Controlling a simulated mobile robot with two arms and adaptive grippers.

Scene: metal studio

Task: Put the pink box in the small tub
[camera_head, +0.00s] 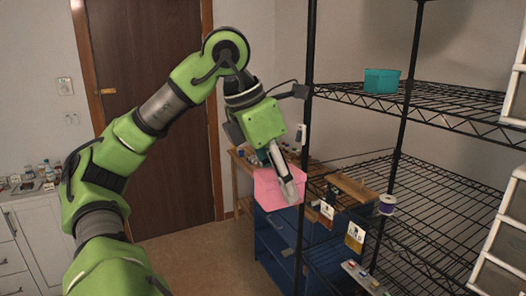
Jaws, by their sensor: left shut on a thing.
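The pink box (266,190) is held in front of the shelving, left of the black front post. My left gripper (287,182) comes down from above and is shut on the box at its right side; its fingers hide part of the box. A small teal container (381,80) stands on the upper wire shelf, to the right of and higher than my left gripper. It may be the small tub; its inside cannot be seen from here. My right gripper is not in view.
A black wire rack (428,103) fills the right side, with its posts near my left gripper. A blue cabinet (272,246) stands below the box. White drawers (497,245) are at the far right. The floor before the brown door (157,110) is clear.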

